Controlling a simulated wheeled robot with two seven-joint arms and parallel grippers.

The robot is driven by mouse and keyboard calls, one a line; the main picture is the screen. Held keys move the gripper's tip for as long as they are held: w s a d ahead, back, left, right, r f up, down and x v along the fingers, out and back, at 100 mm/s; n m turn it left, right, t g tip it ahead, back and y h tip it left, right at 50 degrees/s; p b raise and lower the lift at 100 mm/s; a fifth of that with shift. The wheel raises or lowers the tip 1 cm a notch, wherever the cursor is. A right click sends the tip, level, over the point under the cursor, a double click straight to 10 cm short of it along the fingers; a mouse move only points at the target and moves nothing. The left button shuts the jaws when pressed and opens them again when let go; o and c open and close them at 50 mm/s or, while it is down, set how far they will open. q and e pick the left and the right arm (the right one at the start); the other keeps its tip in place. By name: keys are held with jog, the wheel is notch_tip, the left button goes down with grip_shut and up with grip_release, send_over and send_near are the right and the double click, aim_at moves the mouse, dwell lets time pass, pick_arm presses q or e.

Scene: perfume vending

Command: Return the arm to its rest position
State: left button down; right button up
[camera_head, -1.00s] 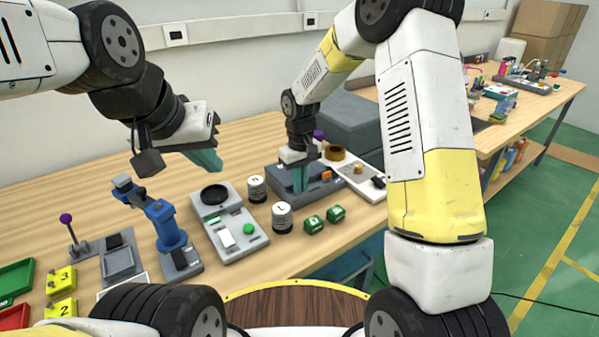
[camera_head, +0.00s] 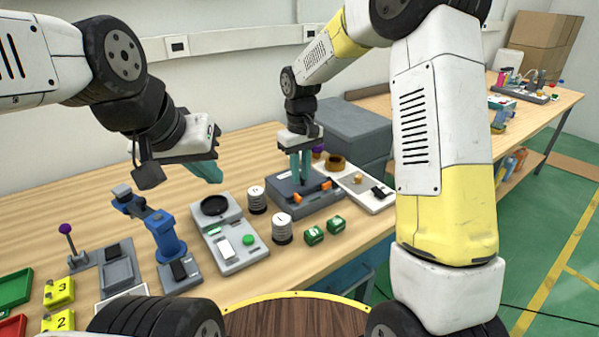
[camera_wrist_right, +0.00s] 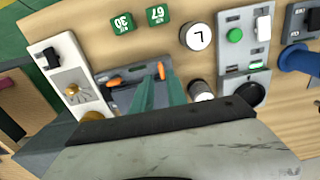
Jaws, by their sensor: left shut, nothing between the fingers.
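My right gripper (camera_head: 300,168) hangs over the grey device (camera_head: 318,205) on the table, its two teal fingers pointing down with a narrow gap and nothing between them. The gap also shows in the right wrist view (camera_wrist_right: 161,92). The device has two orange parts, one (camera_head: 297,199) just below the fingertips and apart from them, the other (camera_head: 326,185) to the right. My left gripper (camera_head: 207,170) is shut and empty, raised above the table at the left, behind the blue stand (camera_head: 163,235).
A scale-like unit (camera_head: 232,248), two white-labelled jars (camera_head: 282,228) and two green cubes (camera_head: 313,235) stand close in front. A panel with a brass knob (camera_head: 368,188) and a grey box (camera_head: 350,130) are to the right. Yellow number blocks (camera_head: 60,291) lie at far left.

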jog(key=shift+r, duration=0.15)
jog(key=s+d+r+m+t+y, duration=0.1)
jog(key=s+d+r+m+t, duration=0.1)
jog(key=s+d+r, duration=0.5)
jog(key=s+d+r+m+t+y, duration=0.15)
jog(key=s+d+r, duration=0.25)
jog(key=s+r, duration=0.5)
jog(key=s+d+m+t, duration=0.2)
jog(key=s, duration=0.6)
jog(key=shift+f+t, duration=0.2)
jog(key=shift+t, duration=0.15)
jog(key=shift+s+m, duration=0.1)
jog(key=shift+m, duration=0.15)
